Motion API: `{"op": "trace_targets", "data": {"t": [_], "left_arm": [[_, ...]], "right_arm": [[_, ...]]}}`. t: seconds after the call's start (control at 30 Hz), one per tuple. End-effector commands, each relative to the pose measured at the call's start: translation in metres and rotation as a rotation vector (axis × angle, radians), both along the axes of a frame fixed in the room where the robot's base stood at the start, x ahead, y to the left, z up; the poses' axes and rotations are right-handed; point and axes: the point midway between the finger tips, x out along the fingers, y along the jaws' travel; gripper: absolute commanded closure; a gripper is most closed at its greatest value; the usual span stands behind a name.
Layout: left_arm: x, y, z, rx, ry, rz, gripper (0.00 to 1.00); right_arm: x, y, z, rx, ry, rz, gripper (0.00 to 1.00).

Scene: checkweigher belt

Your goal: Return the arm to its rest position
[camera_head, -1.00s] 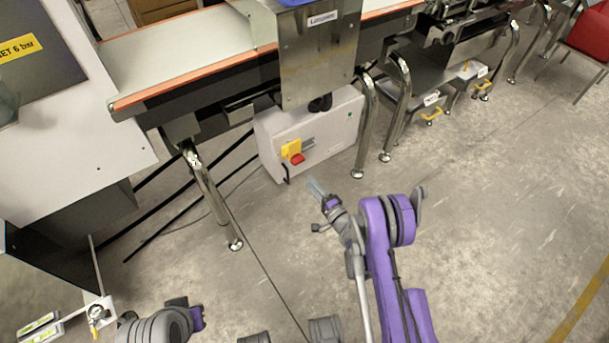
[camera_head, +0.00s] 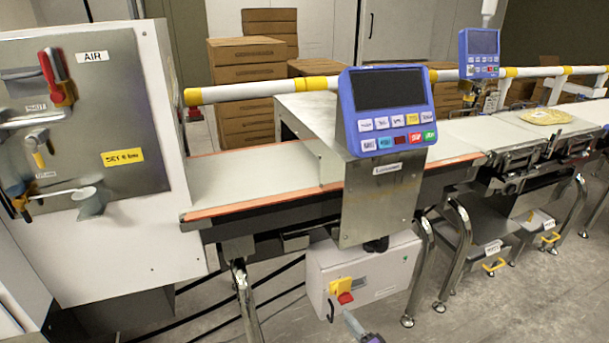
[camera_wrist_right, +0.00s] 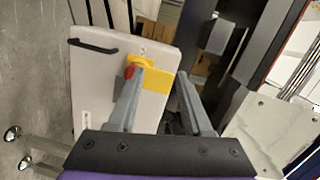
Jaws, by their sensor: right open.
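My right gripper (camera_head: 352,324) shows only by its tip at the bottom edge of the head view, below the white control box (camera_head: 385,277); the rest of the arm is out of the frame. In the right wrist view the right gripper (camera_wrist_right: 160,74) is open, its two grey fingers apart with nothing held between them. Beyond the fingers is the box's yellow switch plate with a red knob (camera_wrist_right: 129,71), partly covered by a finger. In the head view the yellow and red switch (camera_head: 342,289) is uncovered. My left gripper is not in view.
A conveyor belt (camera_head: 240,175) with orange edges runs above the box. A blue display panel (camera_head: 388,108) stands over it. Metal legs (camera_head: 246,305) flank the box. An air panel (camera_head: 95,150) stands at left. A yellow bag (camera_head: 545,117) lies on the far belt.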

Motion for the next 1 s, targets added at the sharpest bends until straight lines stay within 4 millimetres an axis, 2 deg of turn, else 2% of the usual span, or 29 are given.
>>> {"op": "trace_targets", "data": {"t": [0.03,0.2,0.37,0.47,0.67,0.8,1.0], "left_arm": [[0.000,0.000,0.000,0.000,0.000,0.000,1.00],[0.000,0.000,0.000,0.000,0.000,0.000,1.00],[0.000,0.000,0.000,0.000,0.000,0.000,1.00],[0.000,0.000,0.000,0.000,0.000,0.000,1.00],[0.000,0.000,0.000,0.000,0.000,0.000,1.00],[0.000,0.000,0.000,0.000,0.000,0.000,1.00],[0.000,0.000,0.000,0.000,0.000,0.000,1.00]], "right_arm": [[-0.004,0.010,0.019,-0.049,0.014,0.035,0.50],[-0.027,0.035,0.065,-0.228,0.076,0.152,0.50],[-0.066,0.050,0.097,-0.400,0.145,0.252,0.50],[-0.098,0.054,0.113,-0.508,0.192,0.309,0.50],[-0.171,0.049,0.132,-0.730,0.297,0.405,0.50],[-0.227,0.035,0.138,-0.890,0.375,0.457,0.50],[-0.296,0.007,0.138,-1.089,0.474,0.499,0.50]]}}
